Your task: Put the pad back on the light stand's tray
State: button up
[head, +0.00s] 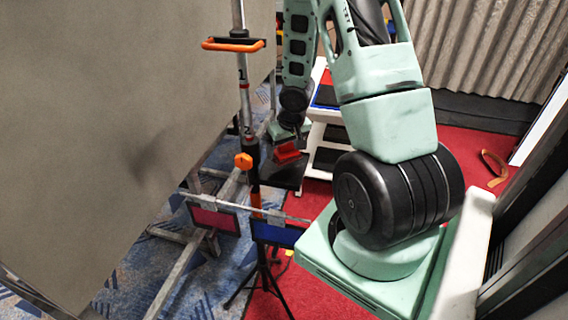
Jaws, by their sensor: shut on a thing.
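The light stand (246,110) is an upright pole with an orange-handled bar near the top, an orange knob and dark tripod legs. Its dark tray (286,178) sticks out to the right of the pole at mid height. The red pad (286,153) is small and shows over the tray. My gripper (289,140) is shut on the pad from above. The fingertips are small and partly hidden by the wrist. I cannot tell whether the pad touches the tray.
A large grey panel (110,130) fills the left side. A crossbar below the tray carries a magenta panel (213,217) and a blue panel (278,233). A white step unit (322,135) stands behind. An orange strap (495,167) lies on the red carpet.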

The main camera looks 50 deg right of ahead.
aim_at(285, 158)
notch_tip(285, 158, down, 4)
jog(key=shift+f+b, duration=0.1)
jog(key=shift+b, duration=0.6)
jog(key=o, duration=0.9)
jog(key=p+v, duration=0.5)
jog(key=v, duration=0.7)
jog(key=shift+s, duration=0.1)
